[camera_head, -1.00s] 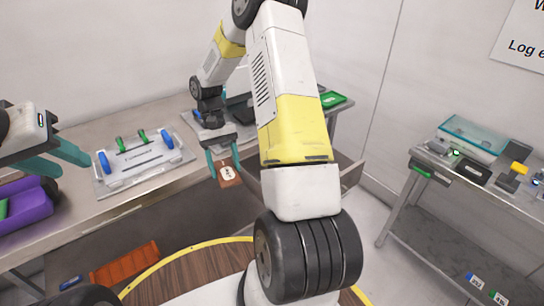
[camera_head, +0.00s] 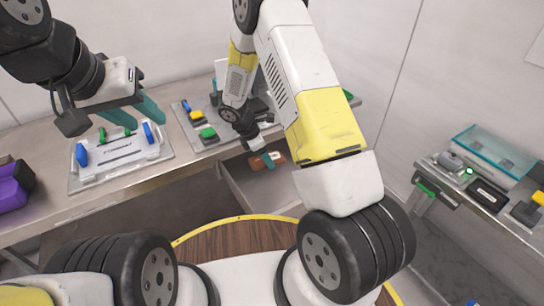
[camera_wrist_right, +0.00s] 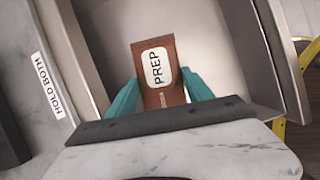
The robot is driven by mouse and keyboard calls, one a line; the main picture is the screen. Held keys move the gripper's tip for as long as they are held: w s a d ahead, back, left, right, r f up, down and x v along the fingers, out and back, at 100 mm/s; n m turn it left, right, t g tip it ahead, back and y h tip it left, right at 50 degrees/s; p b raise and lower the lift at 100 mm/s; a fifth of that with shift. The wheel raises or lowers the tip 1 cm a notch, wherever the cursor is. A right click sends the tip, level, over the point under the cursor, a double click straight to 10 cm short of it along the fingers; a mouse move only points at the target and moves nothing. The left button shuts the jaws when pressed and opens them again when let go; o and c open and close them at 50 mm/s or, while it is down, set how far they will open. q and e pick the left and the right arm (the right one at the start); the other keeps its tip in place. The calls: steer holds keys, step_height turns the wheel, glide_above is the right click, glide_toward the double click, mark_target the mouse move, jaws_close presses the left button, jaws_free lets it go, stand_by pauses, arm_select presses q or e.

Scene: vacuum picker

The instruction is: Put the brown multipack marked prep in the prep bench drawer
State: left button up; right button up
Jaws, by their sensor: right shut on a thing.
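The brown multipack (camera_wrist_right: 157,92) has a white label reading PREP and shows between the teal fingers in the right wrist view. My right gripper (camera_wrist_right: 160,90) is shut on it. In the head view the multipack (camera_head: 256,163) is held at the open prep bench drawer (camera_head: 232,193), which stands out below the bench top. In the wrist view the grey drawer walls (camera_wrist_right: 93,60) surround the pack; whether it touches the floor I cannot tell. My left gripper (camera_head: 125,112) is empty and open above the left part of the bench.
A white tray (camera_head: 100,180) with blue and green handles lies under my left gripper. A purple bin (camera_head: 12,188) stands at the left. A grey plate (camera_head: 200,142) with coloured blocks lies behind the drawer. A side table (camera_head: 465,180) stands right.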

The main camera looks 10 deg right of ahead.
steer(key=shift+w+a+f+n+t, duration=0.15)
steer(key=shift+a+f+n+t, duration=0.15)
steer(key=shift+n, duration=0.4)
step_height(320, 180, down, 6)
steer(key=shift+w+a+r, duration=0.1)
steer(key=shift+r, duration=0.15)
steer(key=shift+f, duration=2.2)
steer(key=o, duration=1.5)
